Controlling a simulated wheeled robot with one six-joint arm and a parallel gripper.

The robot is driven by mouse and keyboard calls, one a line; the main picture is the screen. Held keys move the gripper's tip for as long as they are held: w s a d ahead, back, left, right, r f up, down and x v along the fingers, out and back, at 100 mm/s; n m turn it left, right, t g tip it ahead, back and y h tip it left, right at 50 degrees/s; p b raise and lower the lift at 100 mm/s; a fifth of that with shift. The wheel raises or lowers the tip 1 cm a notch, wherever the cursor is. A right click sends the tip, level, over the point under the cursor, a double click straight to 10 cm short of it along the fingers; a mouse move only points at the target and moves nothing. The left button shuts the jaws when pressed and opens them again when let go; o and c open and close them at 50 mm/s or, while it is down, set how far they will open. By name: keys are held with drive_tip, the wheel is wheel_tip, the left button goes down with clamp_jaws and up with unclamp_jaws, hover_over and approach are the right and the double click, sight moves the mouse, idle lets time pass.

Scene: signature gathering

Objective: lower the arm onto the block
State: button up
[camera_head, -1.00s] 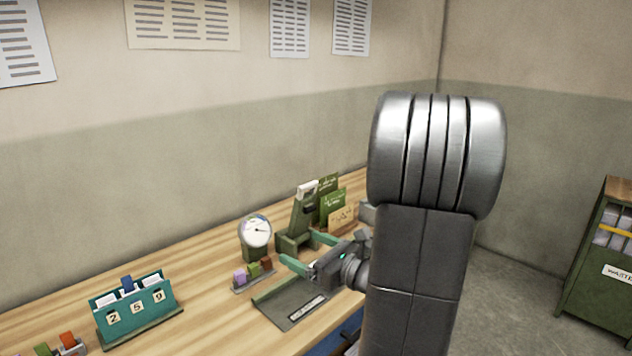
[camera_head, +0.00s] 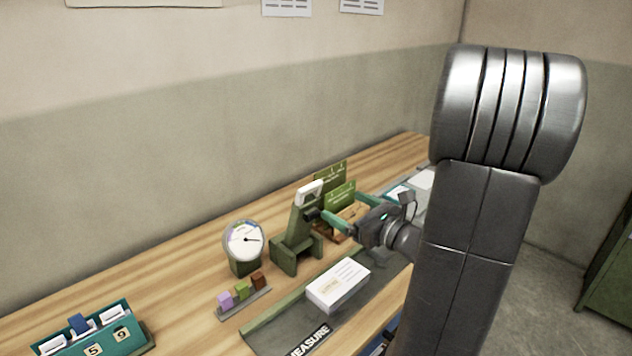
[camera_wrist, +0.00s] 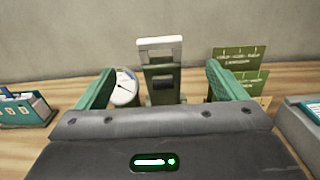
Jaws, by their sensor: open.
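A white block (camera_head: 338,284) lies on the dark mat marked MEASURE (camera_head: 285,332). Behind it on the table is a green stand (camera_head: 296,250) with a raised, tilted green arm that has a white handle (camera_head: 310,192). My gripper (camera_head: 348,211) is open, above and behind the block, with its fingers pointing toward the stand. In the wrist view my gripper (camera_wrist: 160,75) has a finger on each side, and the white handle (camera_wrist: 160,44) and green arm show between them, ahead. I see no contact with the handle. The white block is not visible in the wrist view.
A round dial gauge (camera_head: 243,241) stands left of the green stand. A rack of small coloured blocks (camera_head: 243,296) is in front of it, and a teal card holder (camera_head: 92,335) is at lower left. Green cards (camera_head: 340,195) stand behind my gripper. Bare table lies along the wall.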

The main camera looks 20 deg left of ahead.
sight(313, 189)
drive_tip(key=p+x, duration=0.2)
drive_tip(key=x, duration=1)
drive_tip(key=shift+a, duration=0.3)
drive_tip(key=c, duration=1.4)
drive_tip(key=shift+d+f, duration=0.1)
drive_tip(key=shift+f, duration=0.05)
